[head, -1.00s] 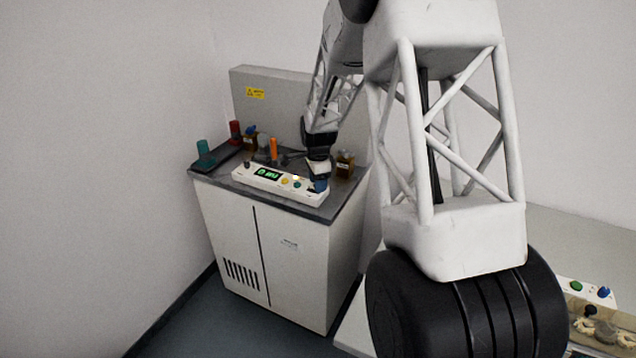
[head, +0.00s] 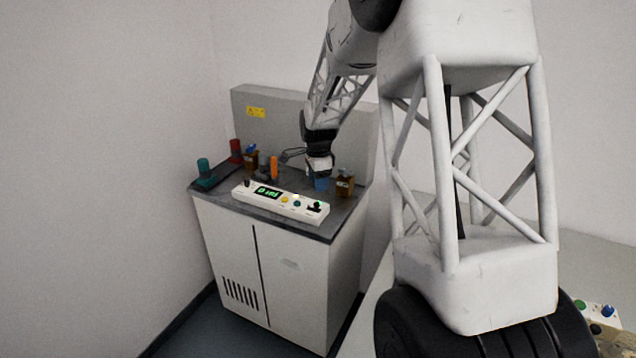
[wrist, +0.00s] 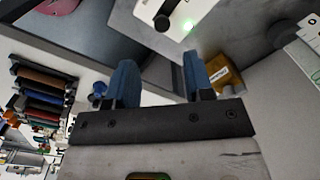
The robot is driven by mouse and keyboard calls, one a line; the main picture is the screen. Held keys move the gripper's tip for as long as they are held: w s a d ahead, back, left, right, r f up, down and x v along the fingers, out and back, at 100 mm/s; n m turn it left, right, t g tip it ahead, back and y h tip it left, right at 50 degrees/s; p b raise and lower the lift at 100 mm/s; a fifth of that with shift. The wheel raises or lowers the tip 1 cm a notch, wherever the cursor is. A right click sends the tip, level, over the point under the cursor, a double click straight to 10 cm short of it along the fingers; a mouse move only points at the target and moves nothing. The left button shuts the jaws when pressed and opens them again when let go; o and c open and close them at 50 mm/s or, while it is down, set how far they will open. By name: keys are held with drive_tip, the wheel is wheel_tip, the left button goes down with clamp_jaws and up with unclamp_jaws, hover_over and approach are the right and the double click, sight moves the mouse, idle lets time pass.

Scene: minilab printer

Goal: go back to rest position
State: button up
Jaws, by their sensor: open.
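My gripper (head: 321,182) is over the right part of the lab cabinet's dark top (head: 222,199), behind the white control panel (head: 281,204). In the wrist view its two blue fingers (wrist: 161,86) stand apart with nothing between them. In the wrist view the panel's end with a black knob (wrist: 163,22) and a green light lies beyond the fingertips. A brown bottle (head: 345,183) stands just right of the gripper, apart from it.
On the cabinet's left stand a teal object (head: 204,168), a red one (head: 236,150), a brown bottle with a blue cap (head: 251,160) and an orange one (head: 274,167). A wall closes the left side. Another panel (head: 600,318) shows at bottom right.

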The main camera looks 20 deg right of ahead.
drive_tip(key=shift+s, duration=0.1)
drive_tip(key=s+a+r+n+t, duration=0.1)
drive_tip(key=s+a+r+n, duration=0.25)
drive_tip(key=s+r, duration=0.55)
drive_tip(key=s+a+r+n, duration=0.2)
drive_tip(key=s+r+n, duration=0.3)
drive_tip(key=s, duration=0.8)
drive_tip(key=s+a+n+t, duration=0.1)
drive_tip(key=s+a+n, duration=0.3)
drive_tip(key=s, duration=2.1)
drive_tip(key=n, duration=0.5)
drive_tip(key=shift+t, duration=0.3)
drive_tip(key=shift+r, duration=0.1)
drive_tip(key=shift+c, duration=0.3)
idle(1.3)
